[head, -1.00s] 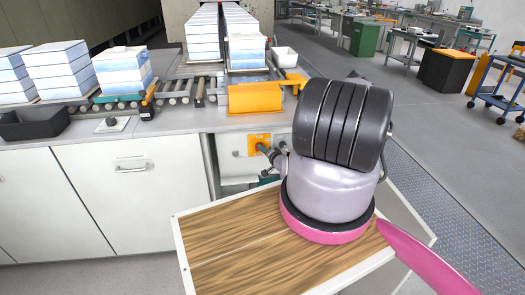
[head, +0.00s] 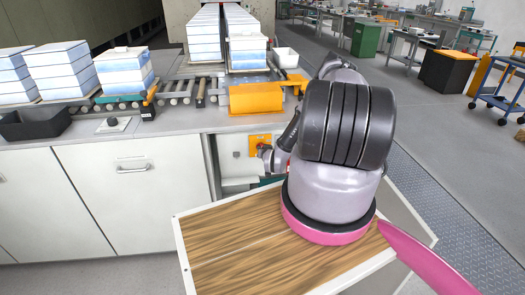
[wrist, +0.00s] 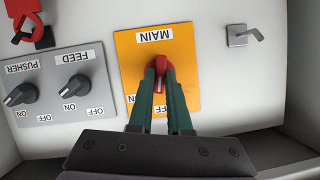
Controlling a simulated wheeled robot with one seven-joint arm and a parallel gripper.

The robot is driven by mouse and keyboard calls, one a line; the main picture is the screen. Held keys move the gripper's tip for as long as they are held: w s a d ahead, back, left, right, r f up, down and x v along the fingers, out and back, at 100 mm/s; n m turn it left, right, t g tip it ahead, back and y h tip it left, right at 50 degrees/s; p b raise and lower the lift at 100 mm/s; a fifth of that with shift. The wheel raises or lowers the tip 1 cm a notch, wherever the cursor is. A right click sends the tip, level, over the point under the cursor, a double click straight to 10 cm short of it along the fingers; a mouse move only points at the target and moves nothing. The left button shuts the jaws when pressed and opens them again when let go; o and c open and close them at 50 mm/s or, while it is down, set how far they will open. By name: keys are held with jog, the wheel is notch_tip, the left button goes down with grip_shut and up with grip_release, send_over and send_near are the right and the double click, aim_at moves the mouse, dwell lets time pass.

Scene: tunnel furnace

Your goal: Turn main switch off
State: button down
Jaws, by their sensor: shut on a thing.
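The main switch is a red knob (wrist: 160,64) on an orange plate (wrist: 126,62) labelled MAIN, which appears upside down in the wrist view. My gripper (wrist: 161,72) has its two green fingers on either side of the red knob and is shut on it. The fingers cover part of the knob and the lower labels; an OFF label shows partly at the right finger. The knob's exact pointing is hard to tell. In the head view the orange plate (head: 260,140) sits in a recess under the counter, with my gripper (head: 264,150) at it.
A grey panel (wrist: 55,85) with black PUSHER and FEED knobs lies left of the plate in the wrist view. White cabinet doors (head: 130,190) stand left of the recess.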

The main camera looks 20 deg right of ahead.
jog(key=shift+n+h, duration=0.6)
jog(key=shift+n, duration=0.2)
jog(key=shift+g, duration=0.3)
jog(key=c, duration=0.9)
grip_release()
jog(key=shift+o, duration=0.2)
jog(key=shift+a, duration=0.1)
jog(key=v, duration=1)
jog(key=shift+s, duration=0.35)
jog(key=shift+s+a+r, duration=0.1)
